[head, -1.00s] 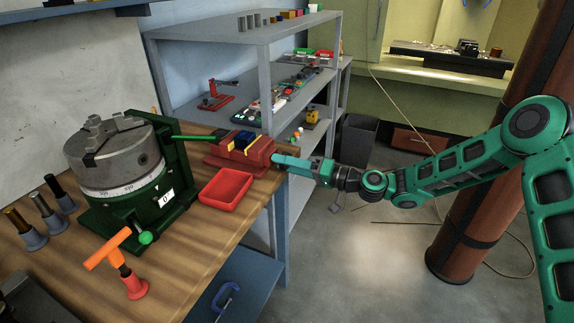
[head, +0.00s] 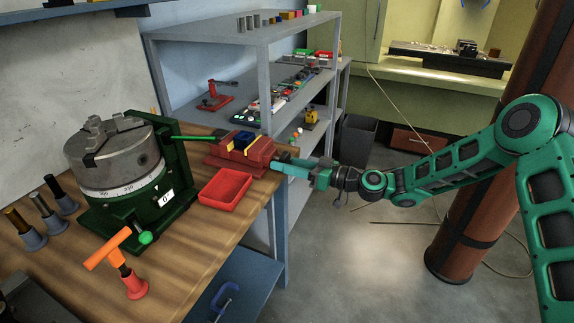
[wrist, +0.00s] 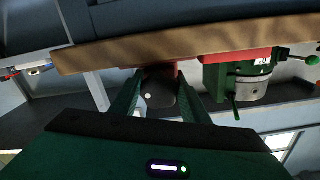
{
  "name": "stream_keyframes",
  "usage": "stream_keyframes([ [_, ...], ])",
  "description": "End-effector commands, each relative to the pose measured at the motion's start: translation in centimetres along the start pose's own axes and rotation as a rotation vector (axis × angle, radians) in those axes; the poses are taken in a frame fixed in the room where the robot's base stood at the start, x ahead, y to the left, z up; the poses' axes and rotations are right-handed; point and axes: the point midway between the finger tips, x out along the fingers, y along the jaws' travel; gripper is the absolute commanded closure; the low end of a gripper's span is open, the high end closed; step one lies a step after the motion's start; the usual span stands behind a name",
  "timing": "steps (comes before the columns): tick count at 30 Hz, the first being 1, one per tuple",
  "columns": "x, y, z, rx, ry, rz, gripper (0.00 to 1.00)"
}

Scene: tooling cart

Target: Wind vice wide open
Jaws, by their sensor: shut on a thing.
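The red vice (head: 255,158) sits at the far right end of the wooden bench. Yellow strips mark its jaws, and a blue block (head: 242,139) sits between them. My gripper (head: 284,161) reaches in from the right at the vice's outer end, just past the bench edge. In the wrist view, the two green fingers (wrist: 160,98) flank a dark grey piece (wrist: 158,90) with a pale spot, at the end of the red vice (wrist: 160,71). I am shut on this piece, which looks like the vice's handle. Its exact shape is hidden between the fingers.
A red tray (head: 225,187) lies in front of the vice. A rotary table with a chuck (head: 113,155) stands to the left, its green lever pointing towards the vice. Grey shelves (head: 240,30) stand behind.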

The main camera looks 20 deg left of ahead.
Motion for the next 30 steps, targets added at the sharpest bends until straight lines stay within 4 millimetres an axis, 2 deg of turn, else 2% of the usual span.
stream_keyframes([
  [1, -0.25, 0.81, -0.03, -0.024, 0.000, 0.017, 0.81],
  [22, -0.21, 0.81, 0.06, -0.086, -0.002, 0.016, 0.81],
  [23, -0.22, 0.80, 0.06, -0.086, -0.002, 0.016, 0.51],
  [24, -0.21, 0.75, 0.06, -0.085, -0.001, 0.015, 0.42],
  [30, -0.09, 0.40, 0.04, -0.083, -0.001, 0.008, 0.40],
])
